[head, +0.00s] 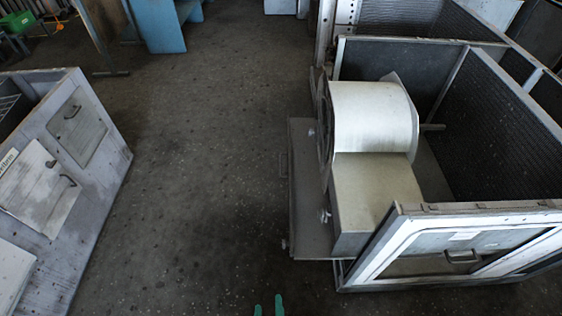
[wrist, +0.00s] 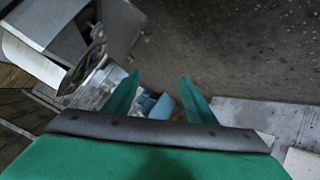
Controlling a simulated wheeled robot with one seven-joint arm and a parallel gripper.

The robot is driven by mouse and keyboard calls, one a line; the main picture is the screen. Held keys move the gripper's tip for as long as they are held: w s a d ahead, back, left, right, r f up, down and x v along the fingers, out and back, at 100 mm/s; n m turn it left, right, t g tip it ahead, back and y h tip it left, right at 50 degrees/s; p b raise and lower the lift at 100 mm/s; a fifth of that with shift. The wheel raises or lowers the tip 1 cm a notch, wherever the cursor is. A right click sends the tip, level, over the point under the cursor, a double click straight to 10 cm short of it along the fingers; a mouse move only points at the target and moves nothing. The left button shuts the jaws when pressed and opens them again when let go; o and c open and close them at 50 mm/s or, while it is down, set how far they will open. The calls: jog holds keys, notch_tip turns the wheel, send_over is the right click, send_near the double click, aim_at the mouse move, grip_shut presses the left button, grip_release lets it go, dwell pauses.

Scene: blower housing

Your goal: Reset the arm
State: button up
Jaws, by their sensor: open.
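My gripper (wrist: 160,97) shows in the wrist view with two green fingers apart and nothing between them. In the head view only the green fingertips of my gripper (head: 268,305) show at the bottom edge, over bare floor. The blower housing (head: 374,120), a pale metal drum with a box-shaped duct, sits in an open frame at the right of the head view. My gripper is apart from it, to its lower left in that picture. The housing (wrist: 45,25) also appears tilted at the upper left of the wrist view.
A frame with dark mesh panels (head: 500,130) and a white front panel (head: 465,250) surrounds the housing. A grey cabinet (head: 100,175) with handled doors stands at the left. A blue object (head: 160,25) stands at the back. The dark floor (head: 205,150) between is clear.

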jog(key=s+d+r+m+t, duration=0.2)
jog(key=s+r+m, duration=0.1)
jog(key=r, duration=0.6)
jog(key=s+d+r+m+t, duration=0.1)
jog(key=s+r+m+t, duration=0.1)
jog(key=s+r, duration=0.4)
notch_tip(320, 180, up, 4)
jog(key=shift+d+r+m, duration=0.1)
jog(key=shift+d+m, duration=0.3)
jog(key=shift+m, duration=0.5)
